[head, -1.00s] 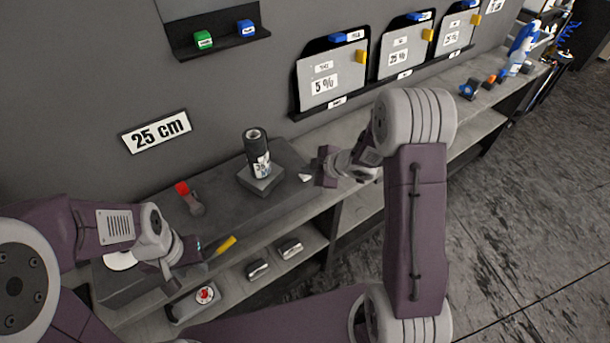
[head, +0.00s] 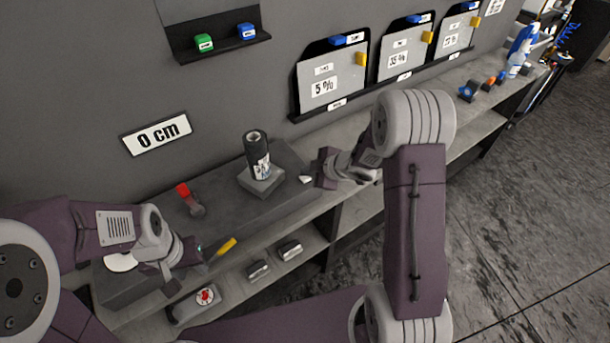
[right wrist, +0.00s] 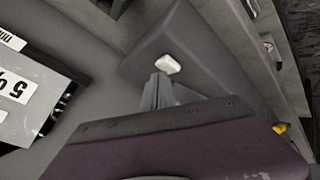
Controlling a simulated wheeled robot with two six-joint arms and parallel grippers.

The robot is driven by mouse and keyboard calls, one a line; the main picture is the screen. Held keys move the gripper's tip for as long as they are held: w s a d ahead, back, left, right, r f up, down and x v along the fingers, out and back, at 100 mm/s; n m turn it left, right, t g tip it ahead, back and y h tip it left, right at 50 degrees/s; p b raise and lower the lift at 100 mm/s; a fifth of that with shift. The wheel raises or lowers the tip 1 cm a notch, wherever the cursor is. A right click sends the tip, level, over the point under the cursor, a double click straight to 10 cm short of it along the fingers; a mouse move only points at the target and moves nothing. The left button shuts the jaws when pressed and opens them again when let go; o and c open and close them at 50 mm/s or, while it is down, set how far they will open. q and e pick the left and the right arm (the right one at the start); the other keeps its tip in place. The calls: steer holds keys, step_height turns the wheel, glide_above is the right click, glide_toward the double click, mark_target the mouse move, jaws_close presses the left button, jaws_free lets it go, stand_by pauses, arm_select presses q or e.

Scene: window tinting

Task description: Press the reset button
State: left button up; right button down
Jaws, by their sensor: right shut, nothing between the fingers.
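The reset button, which I take to be the small white pad (head: 305,179), lies at the right end of the dark grey machine top. It also shows as a white rounded block (right wrist: 167,64) in the right wrist view. My right gripper (head: 316,180) is shut and empty right beside the button; its fingertips (right wrist: 158,80) sit just below it in the wrist view, and I cannot tell whether they touch. The wall display (head: 157,134) reads "0 cm". My left gripper (head: 190,258) is at the machine's left front, near a yellow handle (head: 226,245); its jaws are unclear.
A black roll (head: 256,153) stands upright on a grey block on the machine. A red-topped lever (head: 184,190) is left of it. Film panels (head: 332,80) hang on the wall. A red knob (head: 205,295) and metal pieces (head: 290,249) are on the lower shelf.

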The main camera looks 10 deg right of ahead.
mark_target(307, 179)
steer(key=shift+r+p, duration=0.3)
steer(key=shift+r, duration=0.2)
step_height(307, 179, up, 5)
steer(key=p, duration=0.5)
steer(key=shift+r, duration=0.1)
stand_by(0.5)
